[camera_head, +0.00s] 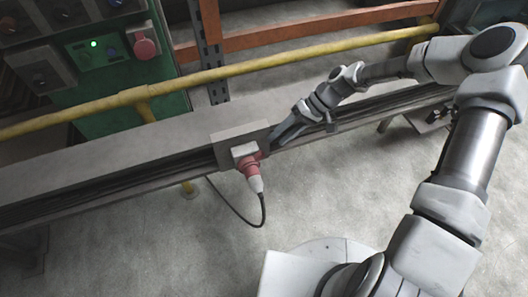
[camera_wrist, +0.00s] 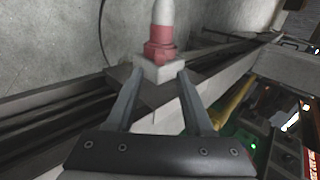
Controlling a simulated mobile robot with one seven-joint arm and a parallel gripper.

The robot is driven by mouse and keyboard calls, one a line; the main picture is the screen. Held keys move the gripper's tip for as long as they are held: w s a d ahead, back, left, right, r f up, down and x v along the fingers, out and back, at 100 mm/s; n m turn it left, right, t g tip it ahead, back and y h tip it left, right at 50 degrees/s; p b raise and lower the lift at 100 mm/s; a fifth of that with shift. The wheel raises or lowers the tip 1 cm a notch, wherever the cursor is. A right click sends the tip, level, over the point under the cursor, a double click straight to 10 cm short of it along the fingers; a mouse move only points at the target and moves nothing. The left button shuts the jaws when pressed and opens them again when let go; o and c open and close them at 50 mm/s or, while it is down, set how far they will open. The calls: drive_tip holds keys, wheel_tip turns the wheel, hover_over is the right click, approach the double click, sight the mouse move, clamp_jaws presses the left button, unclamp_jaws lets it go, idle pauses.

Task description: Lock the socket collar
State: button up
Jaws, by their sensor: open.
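The red and white socket (camera_head: 245,152) is mounted on a grey plate (camera_head: 225,138) on the grey rail. A plug (camera_head: 254,182) with a white body sits in it, its cable hanging below. The red collar (camera_head: 249,166) rings the joint between plug and socket; whether it is turned to lock, I cannot tell. In the wrist view the collar (camera_wrist: 159,50) is just beyond my fingertips, above the white socket base (camera_wrist: 160,70). My gripper (camera_head: 274,140) is open and empty, close to the right of the socket. The fingers (camera_wrist: 158,78) stand apart, with neither around the collar.
The long grey rail (camera_head: 110,160) runs behind the socket, with a yellow pipe (camera_head: 220,72) beyond it. A green control cabinet (camera_head: 110,80) stands at the upper left. The black cable (camera_head: 237,213) loops over open concrete floor in front.

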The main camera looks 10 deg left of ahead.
sight(263, 152)
drive_tip(key=b+x, duration=0.1)
drive_tip(key=x, duration=0.6)
drive_tip(key=shift+s+a+f, duration=0.1)
drive_tip(key=shift+f, duration=0.1)
clamp_jaws()
